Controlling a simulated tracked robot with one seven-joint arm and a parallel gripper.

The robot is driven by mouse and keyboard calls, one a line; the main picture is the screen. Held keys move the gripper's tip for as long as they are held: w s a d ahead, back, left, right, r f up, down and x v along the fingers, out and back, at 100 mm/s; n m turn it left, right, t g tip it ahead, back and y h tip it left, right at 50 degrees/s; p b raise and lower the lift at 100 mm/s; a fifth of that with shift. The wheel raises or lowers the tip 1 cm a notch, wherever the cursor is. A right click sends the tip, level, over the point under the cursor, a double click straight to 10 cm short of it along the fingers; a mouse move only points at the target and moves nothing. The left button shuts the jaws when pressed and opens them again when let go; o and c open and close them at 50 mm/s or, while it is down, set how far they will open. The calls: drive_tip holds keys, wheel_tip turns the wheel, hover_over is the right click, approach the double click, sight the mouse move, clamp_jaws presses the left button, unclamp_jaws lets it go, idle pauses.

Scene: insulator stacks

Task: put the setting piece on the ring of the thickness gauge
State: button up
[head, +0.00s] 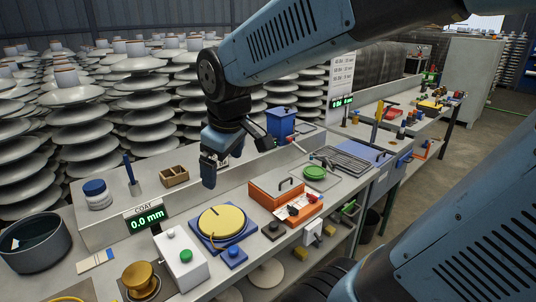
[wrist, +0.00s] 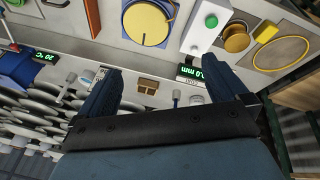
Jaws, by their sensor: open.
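The coat thickness display (head: 147,219) reads 0.0 mm; it also shows in the wrist view (wrist: 189,72). Beside it is a white box (head: 181,262) with a green button. A brass knobbed piece (head: 140,276) stands on a round base left of the box, and also in the wrist view (wrist: 236,40). A yellow ring (wrist: 281,52) lies on a grey plate; only its edge shows in the head view (head: 68,299). I cannot tell for certain which is the setting piece. My gripper (head: 238,162) is open and empty above the bench, with fingers apart in the wrist view (wrist: 162,70).
A yellow disc (head: 221,219) sits on a blue base.

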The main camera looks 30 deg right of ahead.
drive_tip(key=s+d+r+m+t, duration=0.1)
drive_tip(key=s+d+r+m, duration=0.2)
drive_tip(key=s+d+m, duration=0.4)
drive_tip(key=shift+m+t, duration=0.3)
drive_tip(key=shift+r, duration=0.1)
idle(1.7)
